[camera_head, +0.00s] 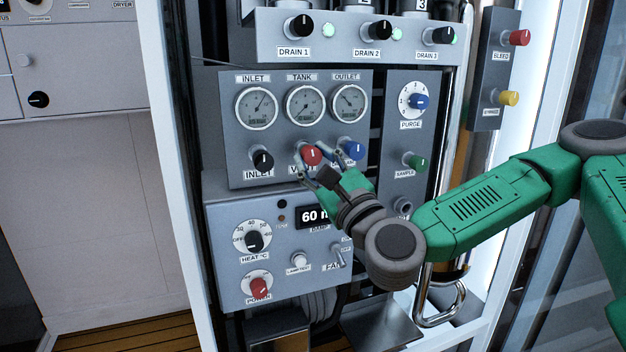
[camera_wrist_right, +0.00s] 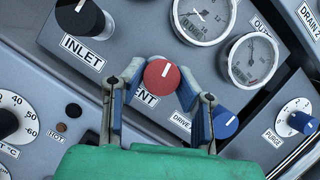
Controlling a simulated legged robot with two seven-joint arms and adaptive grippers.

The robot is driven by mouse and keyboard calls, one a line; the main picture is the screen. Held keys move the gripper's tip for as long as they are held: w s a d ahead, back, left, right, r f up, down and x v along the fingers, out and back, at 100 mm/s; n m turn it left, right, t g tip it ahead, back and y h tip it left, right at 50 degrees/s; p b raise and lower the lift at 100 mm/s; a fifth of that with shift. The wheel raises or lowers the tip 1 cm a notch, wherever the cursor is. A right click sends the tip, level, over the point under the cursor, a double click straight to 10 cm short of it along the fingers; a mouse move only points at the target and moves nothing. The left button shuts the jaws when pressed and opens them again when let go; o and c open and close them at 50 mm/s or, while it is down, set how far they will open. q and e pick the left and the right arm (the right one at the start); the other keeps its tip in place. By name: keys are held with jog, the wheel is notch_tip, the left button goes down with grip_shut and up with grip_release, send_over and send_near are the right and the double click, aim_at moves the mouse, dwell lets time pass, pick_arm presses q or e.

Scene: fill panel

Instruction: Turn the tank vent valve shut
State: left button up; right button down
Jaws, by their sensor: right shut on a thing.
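The tank vent valve is a red round knob (camera_head: 311,155) with a white pointer line, below the TANK gauge (camera_head: 305,105). It also shows in the right wrist view (camera_wrist_right: 161,74), where its line tilts slightly right of upright. The VENT label under it is partly hidden by my gripper. My right gripper (camera_head: 313,160) has its two fingers on either side of the knob and is shut on it. Its fingers also show in the right wrist view (camera_wrist_right: 162,84). My left gripper is not in view.
The black INLET knob (camera_head: 262,159) is close on the left and the blue DRIVE knob (camera_head: 351,149) close on the right. The green SAMPLE knob (camera_head: 416,162) is further right. A heater panel (camera_head: 225,290) juts out below. Drain knobs (camera_head: 301,26) sit above.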

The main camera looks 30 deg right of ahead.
aim_at(306, 93)
jog(key=shift+f+m+h+b, duration=0.2)
jog(key=shift+m+h+b, duration=0.3)
jog(key=shift+m, duration=0.3)
jog(key=shift+f+m+h+b, duration=0.2)
jog(key=shift+m+h+b, duration=0.1)
jog(key=shift+m+b, duration=0.4)
jog(key=c, duration=1.2)
grip_release()
jog(key=shift+r+m, duration=0.1)
jog(key=shift+m, duration=0.2)
jog(key=shift+r, duration=0.2)
notch_tip(306, 93, up, 10)
jog(key=shift+w+d+f, duration=0.1)
jog(key=shift+f, duration=0.1)
